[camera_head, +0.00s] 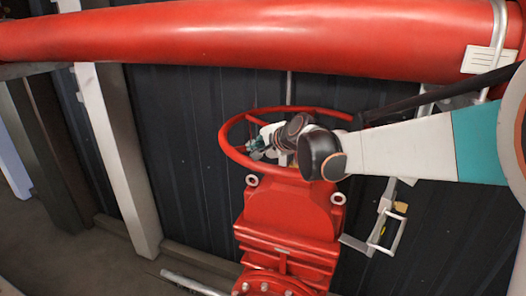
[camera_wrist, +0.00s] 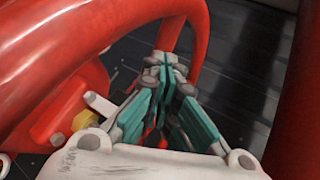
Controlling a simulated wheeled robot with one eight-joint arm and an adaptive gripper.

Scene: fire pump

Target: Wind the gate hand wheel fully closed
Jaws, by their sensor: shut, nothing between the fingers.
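The red gate hand wheel (camera_head: 229,148) lies roughly flat on top of the red valve body (camera_head: 290,207) in the head view. My arm reaches in from the right, over the wheel's near side. My gripper (camera_head: 258,148) is within the ring, near its left part, with its fingers shut and empty. In the wrist view my gripper (camera_wrist: 165,65) shows its teal finger pads together. The wheel's red rim (camera_wrist: 195,60) curves close behind and beside the fingertips. I cannot tell whether they touch it. My arm hides part of the wheel's right side and centre.
A thick red pipe (camera_head: 240,40) runs across above the wheel. A white post (camera_head: 118,160) stands at the left, and a dark corrugated wall (camera_head: 180,140) is behind. A metal bracket with a padlock (camera_head: 400,207) is right of the valve. Floor shows at lower left.

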